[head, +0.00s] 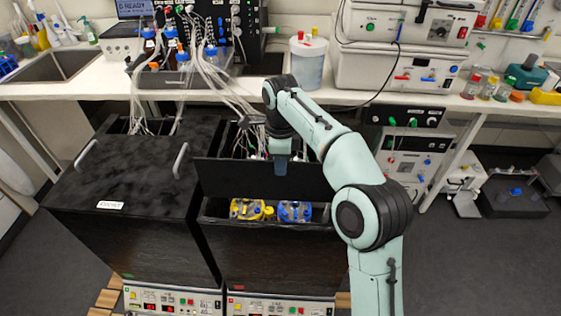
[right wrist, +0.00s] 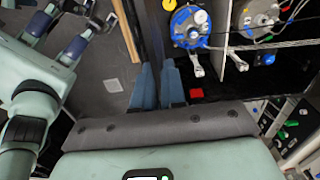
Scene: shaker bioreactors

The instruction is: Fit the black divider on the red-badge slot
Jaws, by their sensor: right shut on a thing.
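The black divider (head: 235,176) is a wide flat dark panel, upright across the opening of the right bioreactor box (head: 285,250). My right gripper (head: 280,165) is shut on its upper edge near the middle; its fingers (right wrist: 159,85) also show in the right wrist view. I cannot tell whether the divider's lower edge touches the box. A red badge (right wrist: 197,93) shows just right of the fingers in the right wrist view. The slot itself is hidden.
A yellow vessel (head: 250,209) and a blue vessel (head: 295,211) sit in the box in front of the divider. Tubes (head: 225,90) run from the bench into the boxes. A closed black box (head: 130,175) with handles stands at left. The bench (head: 335,98) lies behind.

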